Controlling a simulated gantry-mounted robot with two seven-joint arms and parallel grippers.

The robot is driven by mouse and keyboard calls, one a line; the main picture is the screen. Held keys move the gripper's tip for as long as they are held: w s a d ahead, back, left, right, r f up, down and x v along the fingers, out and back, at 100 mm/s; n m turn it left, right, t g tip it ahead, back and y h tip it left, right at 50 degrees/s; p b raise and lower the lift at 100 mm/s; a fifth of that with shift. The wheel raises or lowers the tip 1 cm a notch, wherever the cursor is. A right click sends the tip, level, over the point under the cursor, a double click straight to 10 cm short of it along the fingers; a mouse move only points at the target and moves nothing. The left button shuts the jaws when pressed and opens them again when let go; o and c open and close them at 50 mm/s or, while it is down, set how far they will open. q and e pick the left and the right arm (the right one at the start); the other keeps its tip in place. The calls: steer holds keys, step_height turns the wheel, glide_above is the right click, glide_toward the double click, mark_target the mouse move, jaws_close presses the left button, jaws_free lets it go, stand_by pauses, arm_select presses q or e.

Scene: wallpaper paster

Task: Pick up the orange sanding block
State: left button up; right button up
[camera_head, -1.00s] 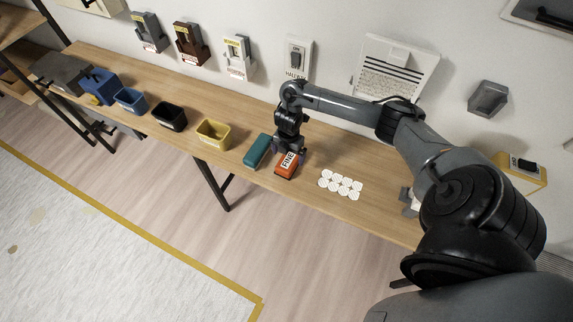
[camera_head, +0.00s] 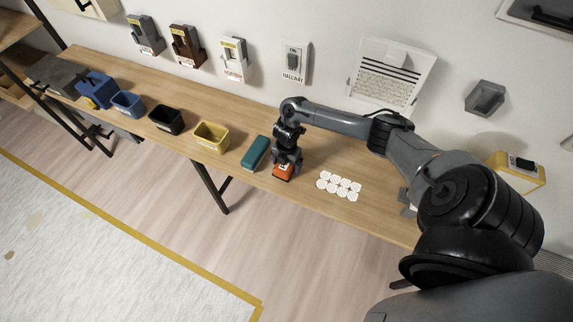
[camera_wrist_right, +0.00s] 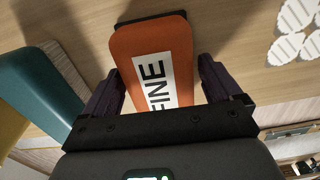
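The orange sanding block (camera_head: 283,173) lies on the wooden bench near its front edge. The right wrist view shows its orange top (camera_wrist_right: 150,42) with a white label reading "FINE" and a dark base at the far end. My right gripper (camera_head: 287,162) is down over the block and covers part of it. In the right wrist view its two dark fingers (camera_wrist_right: 158,80) stand on either side of the block. A narrow gap seems to show beside the right finger, so the gripper looks open around the block. My left gripper is not in view.
A teal block (camera_head: 255,153) lies close to the left. White round pads (camera_head: 339,185) lie to the right. Yellow (camera_head: 211,137), black (camera_head: 167,120) and blue (camera_head: 128,104) bins stand further left. Switches and holders hang on the wall behind.

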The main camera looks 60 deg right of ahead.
steer(key=c, duration=0.9)
steer(key=shift+r, duration=0.2)
steer(key=shift+r, duration=0.55)
step_height(320, 180, up, 2)
steer(key=shift+r, duration=0.25)
steer(key=s+d+r+p, duration=0.1)
steer(key=s+d+r, duration=0.1)
steer(key=s+r, duration=0.5)
steer(key=s, duration=0.4)
steer(key=shift+s, duration=0.2)
